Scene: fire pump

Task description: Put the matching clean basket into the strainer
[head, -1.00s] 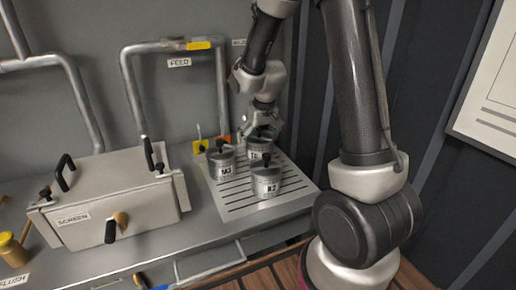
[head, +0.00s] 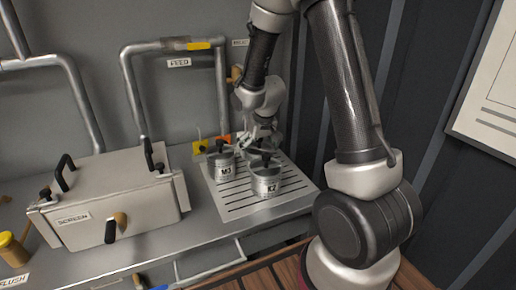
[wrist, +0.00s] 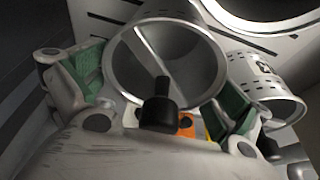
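Three grey metal baskets with black knobs stand on the slotted drain board. The M3 basket (head: 222,168) is at left, the K2 basket (head: 266,183) is in front, and a third basket (head: 263,154) is behind, its label hidden. My gripper (head: 262,138) is low over the third basket. In the wrist view my gripper (wrist: 158,98) is open, its green-padded fingers spread on either side of an open-topped basket (wrist: 190,50) with a cross bar and black knob (wrist: 158,108). I cannot tell whether they touch it. The box labelled SCREEN (head: 120,195) has its lid on.
A labelled basket (wrist: 265,88) stands close to the right finger in the wrist view. Wall pipes with a FEED label (head: 179,62) rise behind the bench. A yellow-capped jar (head: 12,250) is at far left. Bench between box and drain board is narrow.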

